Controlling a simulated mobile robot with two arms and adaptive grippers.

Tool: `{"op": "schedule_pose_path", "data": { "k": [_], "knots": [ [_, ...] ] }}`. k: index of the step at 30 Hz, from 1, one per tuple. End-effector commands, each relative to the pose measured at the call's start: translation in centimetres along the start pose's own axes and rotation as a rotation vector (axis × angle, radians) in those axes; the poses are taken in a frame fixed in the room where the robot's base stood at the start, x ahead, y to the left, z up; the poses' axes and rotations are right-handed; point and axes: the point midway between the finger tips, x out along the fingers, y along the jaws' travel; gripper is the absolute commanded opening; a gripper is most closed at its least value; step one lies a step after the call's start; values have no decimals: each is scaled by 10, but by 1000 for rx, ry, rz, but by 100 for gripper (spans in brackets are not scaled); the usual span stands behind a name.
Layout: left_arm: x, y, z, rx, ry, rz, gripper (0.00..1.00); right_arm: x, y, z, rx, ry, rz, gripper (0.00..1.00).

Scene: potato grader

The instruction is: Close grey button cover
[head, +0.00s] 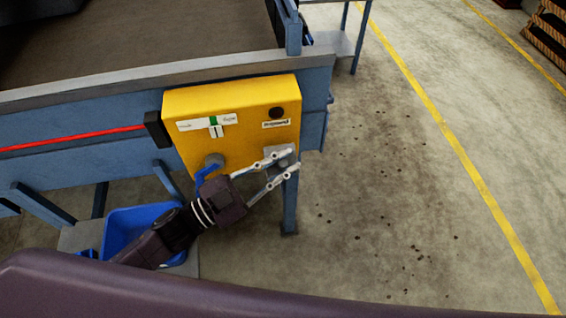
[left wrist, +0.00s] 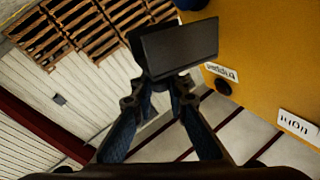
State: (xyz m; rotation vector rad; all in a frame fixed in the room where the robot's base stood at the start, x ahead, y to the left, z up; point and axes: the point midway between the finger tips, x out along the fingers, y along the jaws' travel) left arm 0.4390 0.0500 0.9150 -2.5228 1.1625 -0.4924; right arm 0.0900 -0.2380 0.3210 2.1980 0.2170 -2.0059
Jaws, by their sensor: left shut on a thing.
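The yellow control box (head: 231,122) hangs on the blue machine frame. The grey button cover (head: 271,153) is at the box's lower right corner, partly hidden behind my left gripper's fingers. My left gripper (head: 288,163) reaches it from the lower left and is shut on it. In the left wrist view the cover (left wrist: 181,47) is a dark flat plate at the fingertips (left wrist: 160,95), standing out from the yellow box face (left wrist: 271,58). The button under it cannot be made out. My right gripper is not in view.
A switch with a green mark (head: 214,125) and a black knob (head: 277,112) are on the box's upper part. A blue handle (head: 208,171) sits close to my left wrist. A blue bin (head: 131,222) stands below.

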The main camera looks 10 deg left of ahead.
Motion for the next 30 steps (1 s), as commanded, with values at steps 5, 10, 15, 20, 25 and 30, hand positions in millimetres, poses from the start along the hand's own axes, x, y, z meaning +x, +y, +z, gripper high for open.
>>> {"op": "schedule_pose_path", "data": {
  "k": [5, 10, 15, 20, 25, 30],
  "knots": [
    [-3, 5, 7, 79, 32, -1, 0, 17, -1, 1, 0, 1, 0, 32],
    [-3, 7, 8, 122, 49, -1, 0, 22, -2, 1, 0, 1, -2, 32],
    [-3, 7, 8, 136, 55, 0, 0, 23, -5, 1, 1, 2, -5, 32],
    [-3, 7, 7, 137, 56, 0, 0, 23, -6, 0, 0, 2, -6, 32],
    [-3, 7, 7, 137, 56, -1, 15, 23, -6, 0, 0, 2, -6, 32],
    [-3, 7, 7, 136, 56, 0, 31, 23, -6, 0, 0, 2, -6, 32]
  ]
}}
